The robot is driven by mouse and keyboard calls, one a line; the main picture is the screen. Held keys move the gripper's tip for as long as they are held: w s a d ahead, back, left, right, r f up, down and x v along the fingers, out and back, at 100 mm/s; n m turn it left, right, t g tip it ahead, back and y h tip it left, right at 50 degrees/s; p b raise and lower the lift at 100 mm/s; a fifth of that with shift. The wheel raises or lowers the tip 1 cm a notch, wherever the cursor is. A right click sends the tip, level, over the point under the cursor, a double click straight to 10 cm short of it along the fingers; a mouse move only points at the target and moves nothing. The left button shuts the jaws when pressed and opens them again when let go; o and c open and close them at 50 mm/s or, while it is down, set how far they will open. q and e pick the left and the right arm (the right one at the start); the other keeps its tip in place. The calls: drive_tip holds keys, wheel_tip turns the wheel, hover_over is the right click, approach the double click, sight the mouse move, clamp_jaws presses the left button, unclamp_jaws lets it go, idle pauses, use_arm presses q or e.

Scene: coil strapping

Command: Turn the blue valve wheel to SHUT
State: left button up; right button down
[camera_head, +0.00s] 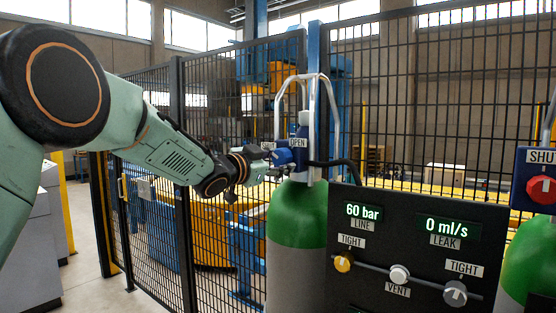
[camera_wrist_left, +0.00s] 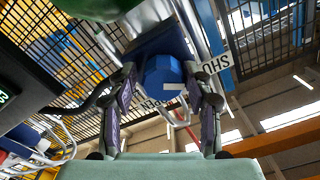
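The blue valve wheel (camera_head: 283,157) is on the valve of the left green-topped cylinder (camera_head: 298,217), beside an OPEN label (camera_head: 298,142). My left gripper (camera_head: 268,168) is at the wheel, coming from the left. In the left wrist view the wheel (camera_wrist_left: 163,75) sits between the two fingers of the gripper (camera_wrist_left: 160,72), which are spread on either side. A narrow gap seems to show at the left finger; contact at the right cannot be told. A pale mark shows on the wheel's lower right. A SHUT label (camera_wrist_left: 214,65) is to its right. My right gripper is not in view.
A dark panel (camera_head: 415,270) at right reads 60 bar LINE and 0 ml/s LEAK, with yellow, white and grey knobs. A red wheel (camera_head: 541,190) under a SHUT label is at the far right. A metal guard (camera_head: 333,100) arches around the valve. Mesh fencing (camera_head: 215,90) stands behind.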

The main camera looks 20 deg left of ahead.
use_arm(q)
drive_tip(key=shift+o, duration=1.4)
drive_tip(key=shift+s+r, duration=0.1)
drive_tip(key=shift+r, duration=0.15)
drive_tip(key=shift+s+a, duration=0.1)
drive_tip(key=shift+s, duration=0.05)
drive_tip(key=v, duration=1.1)
drive_tip(key=shift+s+a, duration=0.2)
drive_tip(key=shift+s, duration=0.15)
drive_tip(key=shift+w+d+f, duration=0.1)
drive_tip(key=shift+w, duration=0.05)
